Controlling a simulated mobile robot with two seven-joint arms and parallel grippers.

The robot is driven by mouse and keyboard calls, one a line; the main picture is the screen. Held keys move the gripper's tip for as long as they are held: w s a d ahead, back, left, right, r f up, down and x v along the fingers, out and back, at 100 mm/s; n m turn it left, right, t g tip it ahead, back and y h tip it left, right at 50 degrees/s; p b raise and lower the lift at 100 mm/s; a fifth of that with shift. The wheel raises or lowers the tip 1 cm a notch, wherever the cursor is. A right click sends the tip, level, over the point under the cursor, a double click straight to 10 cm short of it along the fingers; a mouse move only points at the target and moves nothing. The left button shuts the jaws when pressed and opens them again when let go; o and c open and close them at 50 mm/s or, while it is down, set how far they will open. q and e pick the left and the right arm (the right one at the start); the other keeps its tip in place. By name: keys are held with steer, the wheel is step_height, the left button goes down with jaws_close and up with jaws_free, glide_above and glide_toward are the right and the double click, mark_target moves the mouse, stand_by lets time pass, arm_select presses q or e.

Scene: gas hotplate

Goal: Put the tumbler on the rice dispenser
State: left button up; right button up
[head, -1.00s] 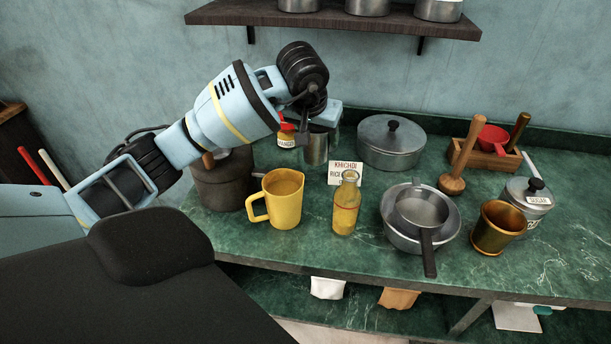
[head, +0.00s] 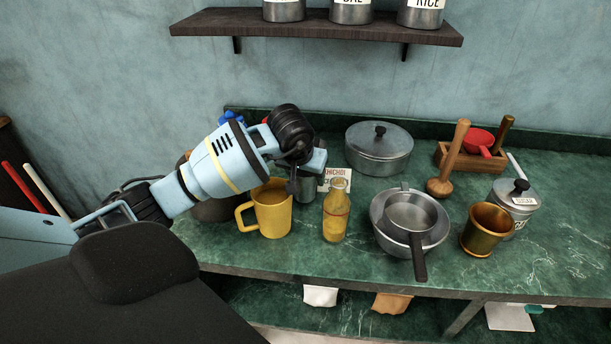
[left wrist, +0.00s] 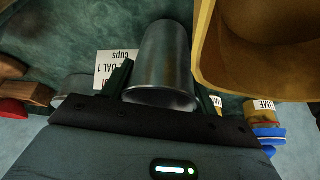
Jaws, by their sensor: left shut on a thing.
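The tumbler is a plain metal cup (head: 307,188), held between the fingers of my left gripper (head: 307,172) behind the yellow jug. In the left wrist view the tumbler (left wrist: 163,60) fills the middle between the dark fingertips (left wrist: 162,88), and the gripper is shut on it. I cannot tell whether its base touches the counter. The rice dispenser (head: 424,14) is a metal canister labelled RICE at the right end of the wall shelf; its top is cut off by the picture edge. My right gripper is not in view.
The yellow jug (head: 272,212) stands close in front of the tumbler, with an oil bottle (head: 336,217) and a recipe card (head: 331,176) beside it. A lidded pot (head: 379,152) is behind. The shelf (head: 310,31) holds two other canisters left of the rice one.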

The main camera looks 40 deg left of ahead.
arm_select(q)
steer(key=shift+f, duration=0.25)
steer(key=shift+f, duration=0.2)
steer(key=o, duration=1)
